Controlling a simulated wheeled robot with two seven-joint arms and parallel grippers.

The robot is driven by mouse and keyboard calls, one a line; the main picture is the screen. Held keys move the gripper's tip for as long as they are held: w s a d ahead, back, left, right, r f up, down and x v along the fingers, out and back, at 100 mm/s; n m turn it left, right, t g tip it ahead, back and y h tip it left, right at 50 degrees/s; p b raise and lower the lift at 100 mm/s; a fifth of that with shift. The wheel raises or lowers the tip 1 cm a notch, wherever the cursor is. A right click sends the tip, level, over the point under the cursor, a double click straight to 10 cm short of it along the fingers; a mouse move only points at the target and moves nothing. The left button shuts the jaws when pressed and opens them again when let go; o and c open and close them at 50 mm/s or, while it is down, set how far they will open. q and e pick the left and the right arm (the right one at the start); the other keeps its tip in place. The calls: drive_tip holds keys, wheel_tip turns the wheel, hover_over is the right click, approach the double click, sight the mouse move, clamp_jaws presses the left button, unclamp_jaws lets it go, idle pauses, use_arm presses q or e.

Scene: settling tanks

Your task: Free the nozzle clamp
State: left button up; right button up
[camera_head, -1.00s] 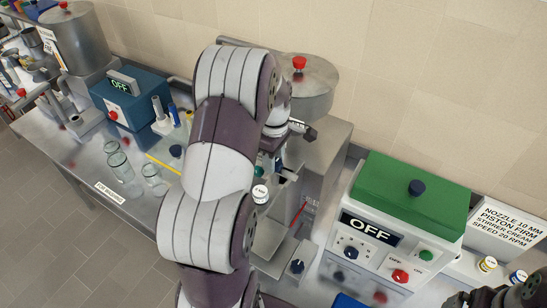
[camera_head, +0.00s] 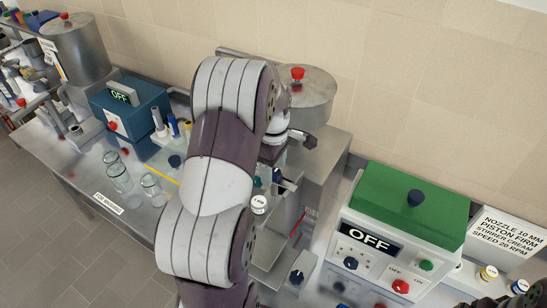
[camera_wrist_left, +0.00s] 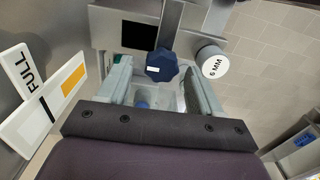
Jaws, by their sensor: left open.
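The nozzle clamp's dark blue knob (camera_wrist_left: 162,65) sits on a metal bracket in the left wrist view; a dark blue knob (camera_head: 278,176) also shows in the head view. Right of it in the wrist view is the white round nozzle end marked 6 MM (camera_wrist_left: 211,62), seen in the head view (camera_head: 259,204) too. My left gripper (camera_wrist_left: 158,82) is open, its two grey fingers on either side of the knob's near side. I cannot tell whether they touch it. In the head view my arm hides most of this gripper. A dark part of my right arm shows at the bottom right corner.
A metal tank (camera_head: 304,98) with a red knob stands behind. A control box (camera_head: 410,215) with a green top reads OFF. A sign (camera_head: 504,240) asks for nozzle 10 MM. Small capped jars (camera_head: 488,272) stand below it. A FULL label (camera_wrist_left: 20,75) is left. Glass jars (camera_head: 118,176) stand left.

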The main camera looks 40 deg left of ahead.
sight(274, 172)
use_arm(q)
wheel_tip(274, 172, up, 4)
drive_tip(key=shift+a+f+b, duration=0.1)
drive_tip(key=shift+f+b, duration=0.15)
drive_tip(key=shift+b, duration=0.15)
wheel_tip(274, 172, up, 9)
drive_tip(key=p, duration=0.6)
drive_tip(key=shift+f, duration=0.1)
